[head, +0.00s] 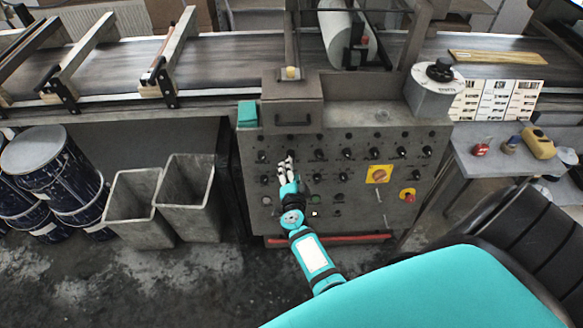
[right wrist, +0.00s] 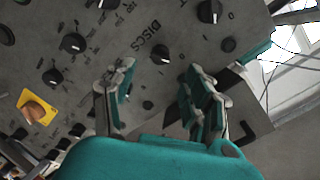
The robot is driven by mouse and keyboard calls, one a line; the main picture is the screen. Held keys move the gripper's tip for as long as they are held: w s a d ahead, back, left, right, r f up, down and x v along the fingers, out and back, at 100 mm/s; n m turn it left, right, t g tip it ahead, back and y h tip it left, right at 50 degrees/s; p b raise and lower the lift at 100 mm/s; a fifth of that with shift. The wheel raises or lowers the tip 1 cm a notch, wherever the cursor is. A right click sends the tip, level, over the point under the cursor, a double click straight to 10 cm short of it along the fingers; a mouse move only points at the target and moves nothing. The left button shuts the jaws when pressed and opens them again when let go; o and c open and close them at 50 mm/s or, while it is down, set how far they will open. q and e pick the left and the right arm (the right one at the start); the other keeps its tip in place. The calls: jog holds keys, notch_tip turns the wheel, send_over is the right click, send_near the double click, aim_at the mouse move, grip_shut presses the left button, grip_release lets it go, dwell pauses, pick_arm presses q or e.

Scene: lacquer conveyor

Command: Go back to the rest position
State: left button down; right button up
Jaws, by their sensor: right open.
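My right gripper (head: 285,166) is in front of the grey control panel (head: 340,222), near its upper left knobs. In the right wrist view the gripper (right wrist: 160,98) has its two teal-padded fingers spread apart, with nothing between them. Behind them the panel face (right wrist: 110,60) shows black knobs, one of them (right wrist: 160,54) under printed lettering and just beyond the gap. I cannot tell whether the fingertips touch the panel. My left gripper is not in view.
A yellow-backed rotary switch (head: 379,174) and a red emergency button (head: 407,195) sit on the panel's right side. A conveyor (head: 230,50) runs behind. Two grey bins (head: 188,205) and blue drums (head: 50,180) stand at left. A side table (head: 500,165) is at right.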

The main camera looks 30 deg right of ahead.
jog(key=s+a+f+n+g+y, duration=0.2)
jog(key=s+a+f+n+y, duration=0.2)
jog(key=s+a+f+n, duration=0.5)
jog(key=s+a+f+n+g+y, duration=0.2)
jog(key=s+a+f+n+y, duration=0.15)
jog(key=s+f, duration=0.7)
jog(key=s+f+n+g, duration=0.2)
jog(key=s+f, duration=0.3)
jog(key=s, duration=0.4)
jog(key=s+d+f+n+g, duration=0.1)
jog(key=s+f+n+g, duration=0.2)
jog(key=s, duration=0.6)
jog(key=s+d+f+n+g, duration=0.1)
jog(key=s+f+n+g, duration=0.2)
jog(key=s+f, duration=0.3)
jog(key=s, duration=0.3)
jog(key=shift+s+d+f+b, duration=0.15)
jog(key=shift+f+b, duration=0.2)
